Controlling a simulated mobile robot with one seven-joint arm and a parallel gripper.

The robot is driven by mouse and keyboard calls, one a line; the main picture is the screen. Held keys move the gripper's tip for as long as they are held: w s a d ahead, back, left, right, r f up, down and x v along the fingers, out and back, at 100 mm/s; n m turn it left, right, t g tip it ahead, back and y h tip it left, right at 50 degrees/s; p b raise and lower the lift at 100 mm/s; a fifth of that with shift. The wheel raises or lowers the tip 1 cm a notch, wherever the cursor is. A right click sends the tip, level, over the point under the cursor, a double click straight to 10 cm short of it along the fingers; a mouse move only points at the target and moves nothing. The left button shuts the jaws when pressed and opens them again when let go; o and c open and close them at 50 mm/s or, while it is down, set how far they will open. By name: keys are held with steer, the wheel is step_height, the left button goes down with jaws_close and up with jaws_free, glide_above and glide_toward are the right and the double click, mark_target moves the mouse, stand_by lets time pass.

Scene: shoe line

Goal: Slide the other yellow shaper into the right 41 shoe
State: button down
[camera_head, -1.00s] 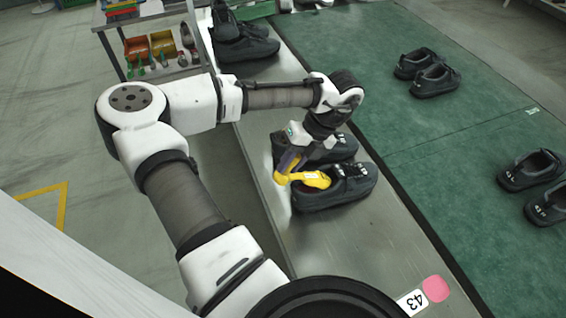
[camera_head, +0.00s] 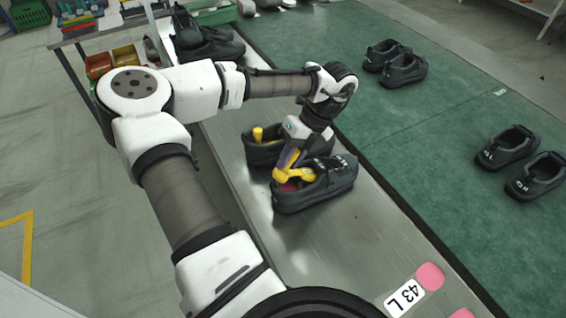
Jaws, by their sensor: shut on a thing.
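My gripper (camera_head: 287,163) is shut on a yellow shaper (camera_head: 300,174), at the opening of the nearer dark shoe (camera_head: 322,191) on the grey metal bench. The shaper's front end reaches into the opening; how deep it sits, I cannot tell. The shoe's toe points to the upper right. The farther dark shoe (camera_head: 259,154) stands beside it, partly hidden by my wrist. Another yellow shaper (camera_head: 258,134) stands up out of that farther shoe. I cannot read a size on either shoe.
More dark shoes (camera_head: 205,42) stand at the far end of the bench (camera_head: 375,225). The green belt (camera_head: 415,130) on the right carries two pairs, with free room between.

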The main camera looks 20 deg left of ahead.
mark_target(289, 168)
steer(key=shift+w+d+f, duration=0.2)
steer(key=shift+f, duration=0.35)
steer(key=shift+s+a+f+t+h, duration=0.15)
steer(key=shift+f+t+h, duration=0.25)
steer(key=shift+f, duration=0.2)
steer(key=shift+s+a+f+t+h, duration=0.15)
steer(key=shift+f+t+h, duration=0.25)
steer(key=shift+f, duration=0.2)
steer(key=shift+f+t+h+b, duration=0.7)
steer(key=shift+f+b, duration=0.1)
steer(key=shift+f, duration=0.5)
steer(key=c, duration=1.1)
jaws_free()
steer(key=shift+c, duration=0.2)
steer(key=shift+r+p, duration=1.55)
steer(key=shift+p, duration=0.05)
